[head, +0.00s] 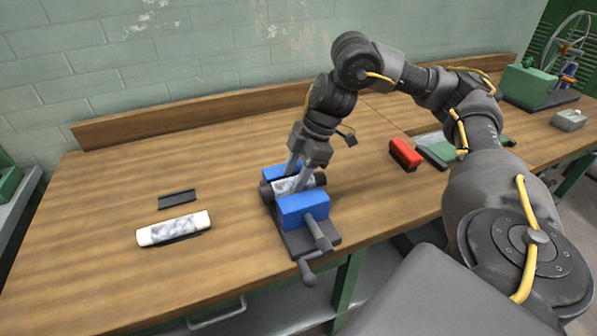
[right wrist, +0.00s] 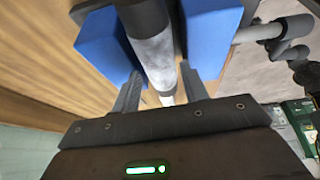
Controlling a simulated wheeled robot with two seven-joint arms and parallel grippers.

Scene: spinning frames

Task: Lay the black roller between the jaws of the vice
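The black roller (head: 293,185), with black ends and a mottled grey middle, lies lengthwise between the two blue jaws of the vice (head: 303,207) in the head view. In the right wrist view the roller (right wrist: 155,58) runs between the blue jaws, apparently with gaps beside it. My right gripper (head: 299,170) points down over the vice. Its fingers (right wrist: 161,75) stand on either side of the roller, with a narrow gap seeming to show at each side, so it looks open. My left gripper is not in view.
A white-ended roller (head: 174,229) rests on a dark holder at the left of the bench, with an empty dark holder (head: 177,198) behind it. A red block (head: 405,154) is to the right of the vice. The vice handle (head: 308,270) overhangs the bench front.

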